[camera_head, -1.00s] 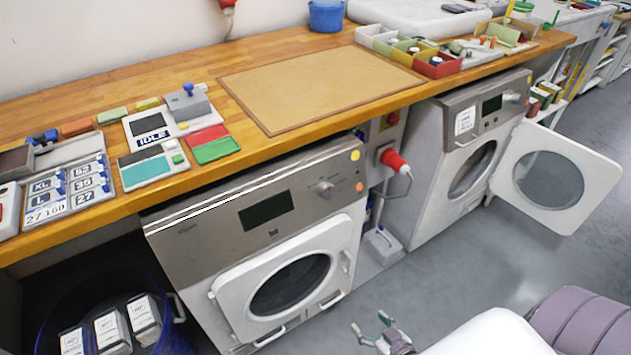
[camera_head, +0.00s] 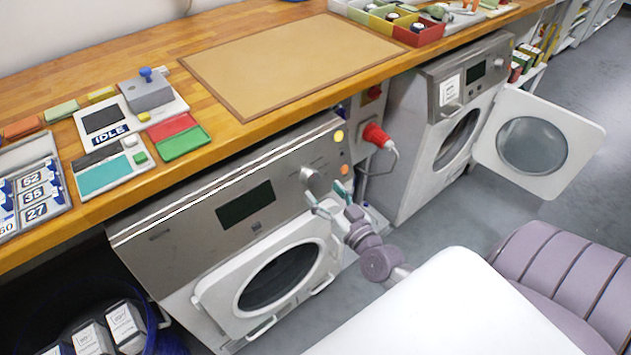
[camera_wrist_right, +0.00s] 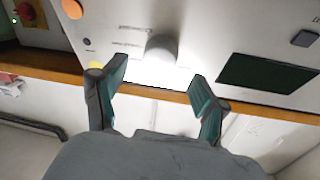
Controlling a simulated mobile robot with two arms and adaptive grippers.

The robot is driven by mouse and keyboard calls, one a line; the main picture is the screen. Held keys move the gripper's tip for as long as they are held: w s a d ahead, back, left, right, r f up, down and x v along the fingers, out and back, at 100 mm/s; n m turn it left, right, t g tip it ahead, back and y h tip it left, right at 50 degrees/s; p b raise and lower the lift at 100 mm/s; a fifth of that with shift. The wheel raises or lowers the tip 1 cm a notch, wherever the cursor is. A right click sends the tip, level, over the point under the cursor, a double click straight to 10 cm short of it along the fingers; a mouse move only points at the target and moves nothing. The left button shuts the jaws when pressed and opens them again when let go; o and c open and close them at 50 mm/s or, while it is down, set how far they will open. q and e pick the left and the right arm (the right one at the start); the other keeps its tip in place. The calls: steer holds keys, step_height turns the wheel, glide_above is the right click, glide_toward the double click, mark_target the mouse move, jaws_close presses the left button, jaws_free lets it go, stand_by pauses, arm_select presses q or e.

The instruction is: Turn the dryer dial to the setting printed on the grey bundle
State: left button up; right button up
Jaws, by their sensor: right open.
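The dryer dial (camera_head: 308,173) is a round silver knob on the steel control panel of the near machine, right of its dark display (camera_head: 245,204). My right gripper (camera_head: 328,194) is open and empty, just below and right of the dial in the head view. In the right wrist view the dial (camera_wrist_right: 162,48) is ahead of and between the two open fingers (camera_wrist_right: 158,85), apart from them. Grey bundles (camera_head: 124,322) with white printed labels stand in a dark blue tub at the lower left; the print is too small to read. My left gripper is not in view.
The near machine's white round door (camera_head: 215,296) is below the panel. A second machine at the right has its door (camera_head: 530,145) swung open. A red plug (camera_head: 374,135) sits between the machines. The wooden counter (camera_head: 215,100) overhangs the panel and carries a sign reading IDLE (camera_head: 111,136).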

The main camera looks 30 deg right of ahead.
mark_target(314, 181)
steer(key=shift+w, duration=2.1)
steer(key=shift+c, duration=0.4)
steer(key=c, duration=1.1)
